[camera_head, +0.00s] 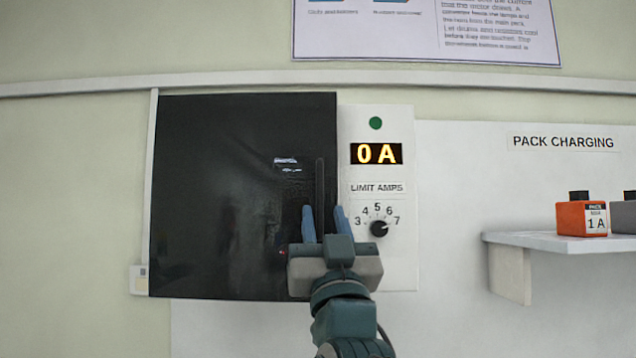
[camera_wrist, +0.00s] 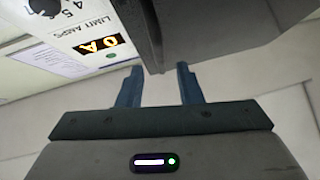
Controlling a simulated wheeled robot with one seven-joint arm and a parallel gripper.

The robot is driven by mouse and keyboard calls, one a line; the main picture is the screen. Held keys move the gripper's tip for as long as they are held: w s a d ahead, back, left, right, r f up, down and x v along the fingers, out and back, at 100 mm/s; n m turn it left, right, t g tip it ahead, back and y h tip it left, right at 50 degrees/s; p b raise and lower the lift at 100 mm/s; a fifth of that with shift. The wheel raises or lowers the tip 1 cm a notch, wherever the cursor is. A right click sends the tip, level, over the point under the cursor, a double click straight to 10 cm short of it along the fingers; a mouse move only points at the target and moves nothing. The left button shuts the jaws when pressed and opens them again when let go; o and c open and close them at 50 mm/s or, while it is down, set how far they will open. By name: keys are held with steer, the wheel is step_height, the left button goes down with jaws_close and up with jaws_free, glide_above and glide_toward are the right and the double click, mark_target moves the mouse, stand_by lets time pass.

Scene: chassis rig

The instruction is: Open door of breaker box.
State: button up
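The breaker box door (camera_head: 215,200) is a glossy black panel left of the white control panel. It looks flat, and I cannot tell whether there is a gap at its edge. A dark upright handle (camera_head: 320,182) stands near its right edge. My gripper (camera_head: 325,222) is open, with its two blue fingers apart around the lower end of the handle in the head view. In the wrist view my gripper (camera_wrist: 159,85) points at a dark slab (camera_wrist: 215,35); its edge lies between the fingertips. I see no clear contact.
The white control panel (camera_head: 355,270) has a 0 A display (camera_head: 376,153), a green light (camera_head: 376,123) and a limit knob (camera_head: 379,229), close right of my fingers. A shelf (camera_head: 555,240) with an orange pack (camera_head: 582,217) and a grey pack stands farther right. The wall left is clear.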

mark_target(320, 201)
steer(key=p+x, duration=0.2)
steer(key=x, duration=0.3)
steer(key=shift+r, duration=0.1)
jaws_close()
